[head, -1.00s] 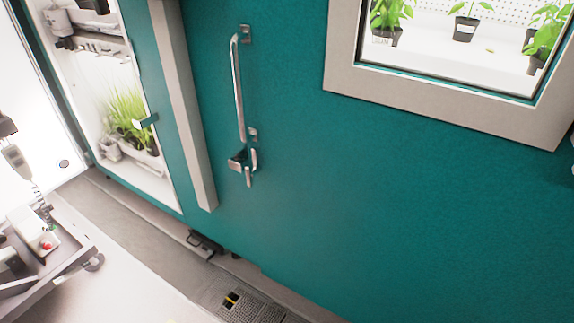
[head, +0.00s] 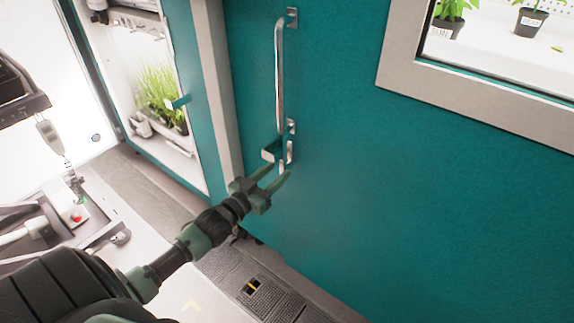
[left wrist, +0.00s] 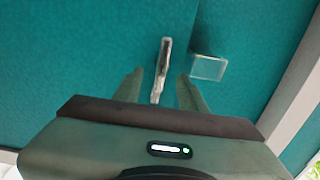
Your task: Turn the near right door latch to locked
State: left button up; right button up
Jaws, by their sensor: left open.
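The door latch is a small metal lever (head: 290,151) below the long vertical handle on the teal door. A metal catch plate (head: 268,153) sits just left of it. In the left wrist view the lever (left wrist: 163,62) stands upright, slightly tilted, and the catch plate (left wrist: 208,67) is to its right. My left gripper (head: 278,172) is open just below and in front of the latch. In the left wrist view its fingertips (left wrist: 159,76) lie either side of the lever's lower part. I cannot tell whether they touch it. My right gripper is out of view.
The vertical door handle (head: 279,75) rises above the latch. A grey door-frame post (head: 217,90) stands to the left, with an open lit chamber of plants (head: 160,97) beyond. A cart with instruments (head: 70,215) is at the left. The door to the right is clear.

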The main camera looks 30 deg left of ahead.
aim_at(281, 168)
pick_arm(q)
jog(key=shift+w+d, duration=0.1)
jog(key=shift+w, duration=1.9)
grip_shut()
